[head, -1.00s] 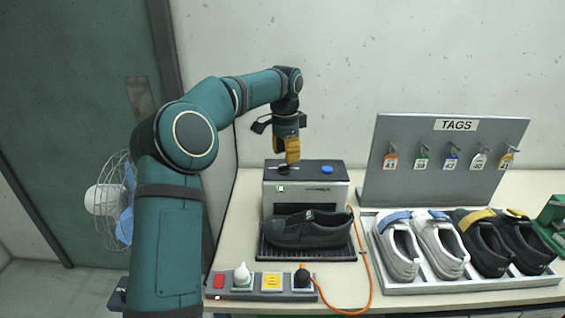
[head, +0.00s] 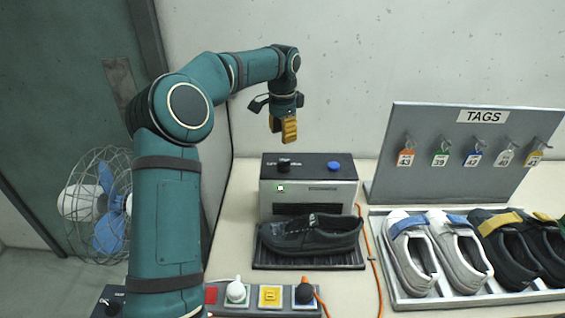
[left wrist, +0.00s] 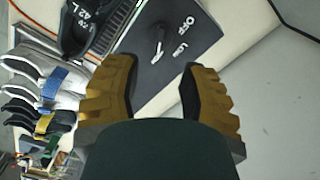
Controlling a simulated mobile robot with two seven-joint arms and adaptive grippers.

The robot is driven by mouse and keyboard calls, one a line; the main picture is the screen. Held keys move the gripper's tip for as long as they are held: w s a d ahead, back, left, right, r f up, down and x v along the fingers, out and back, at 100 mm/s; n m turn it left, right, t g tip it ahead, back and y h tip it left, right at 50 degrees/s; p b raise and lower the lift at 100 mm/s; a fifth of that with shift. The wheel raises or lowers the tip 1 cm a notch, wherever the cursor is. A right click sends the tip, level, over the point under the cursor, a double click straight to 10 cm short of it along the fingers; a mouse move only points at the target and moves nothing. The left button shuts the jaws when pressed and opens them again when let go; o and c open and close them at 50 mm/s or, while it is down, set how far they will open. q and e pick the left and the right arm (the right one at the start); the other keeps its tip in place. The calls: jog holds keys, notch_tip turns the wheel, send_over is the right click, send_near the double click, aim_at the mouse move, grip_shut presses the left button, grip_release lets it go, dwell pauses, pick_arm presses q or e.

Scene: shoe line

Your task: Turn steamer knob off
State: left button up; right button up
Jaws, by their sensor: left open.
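The steamer (head: 309,186) is a grey box with a dark top, and a small green light shows on its front. Its black knob (head: 284,164) stands at the top's left. In the left wrist view the knob (left wrist: 158,40) carries a white mark near the words OFF and LOW; I cannot tell exactly which setting it points to. My left gripper (head: 285,138), with ochre fingers, hangs above the knob, apart from it. In the left wrist view the left gripper (left wrist: 160,95) is open and empty, with the knob beyond the gap. My right gripper is not in view.
A blue button (head: 333,166) sits right of the knob. A black shoe (head: 312,235) lies before the steamer. A switch strip (head: 254,296) and orange cable (head: 374,262) are in front. A tag board (head: 385,178) and shoe tray (head: 380,268) stand right; a fan (head: 100,205) is left.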

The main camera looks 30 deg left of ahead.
aim_at(282, 162)
pick_arm(q)
notch_tip(282, 162, down, 11)
jog(key=shift+r+b, duration=0.2)
jog(key=shift+b, duration=0.4)
jog(key=shift+a, duration=0.1)
grip_shut()
